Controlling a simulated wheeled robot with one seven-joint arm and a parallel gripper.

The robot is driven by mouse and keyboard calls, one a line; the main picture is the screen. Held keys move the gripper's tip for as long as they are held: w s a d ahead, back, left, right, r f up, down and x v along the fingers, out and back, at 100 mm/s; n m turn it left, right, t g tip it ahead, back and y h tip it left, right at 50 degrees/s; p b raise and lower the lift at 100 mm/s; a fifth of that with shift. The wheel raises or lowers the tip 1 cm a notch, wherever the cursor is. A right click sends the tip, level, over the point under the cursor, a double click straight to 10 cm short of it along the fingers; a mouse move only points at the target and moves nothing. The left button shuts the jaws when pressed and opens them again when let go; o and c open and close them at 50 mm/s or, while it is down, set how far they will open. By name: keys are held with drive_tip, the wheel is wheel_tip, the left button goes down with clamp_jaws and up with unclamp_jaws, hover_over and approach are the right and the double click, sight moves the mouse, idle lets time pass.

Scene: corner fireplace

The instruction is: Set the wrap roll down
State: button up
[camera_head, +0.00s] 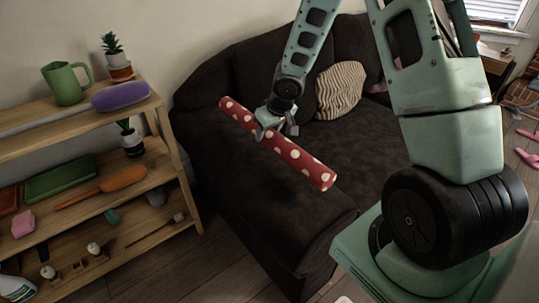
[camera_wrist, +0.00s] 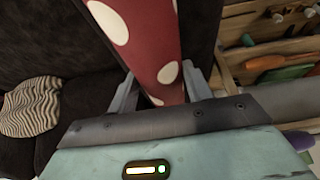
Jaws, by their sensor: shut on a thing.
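The wrap roll (camera_head: 300,160) is a long red tube with white dots. In the head view it lies slantwise over the dark sofa (camera_head: 285,225), from upper left to lower right. My gripper (camera_head: 275,128) is shut on the roll near its middle. In the wrist view the red roll (camera_wrist: 150,40) passes between the two fingers of my gripper (camera_wrist: 158,88). Whether the roll touches the sofa's arm or hangs just above it, I cannot tell.
A wooden shelf (camera_head: 160,170) stands at the left, with a green mug (camera_head: 64,84), a purple item (camera_head: 120,96), potted plants and an orange item (camera_head: 122,179). A striped cushion (camera_head: 340,90) leans on the sofa's back. The sofa seat in front of it looks clear.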

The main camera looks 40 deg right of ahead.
wheel_tip(320, 180, down, 9)
drive_tip(key=b, duration=0.5)
drive_tip(key=shift+a, duration=0.1)
drive_tip(key=shift+r, duration=0.1)
drive_tip(key=o, duration=1.1)
drive_tip(key=shift+c, duration=0.2)
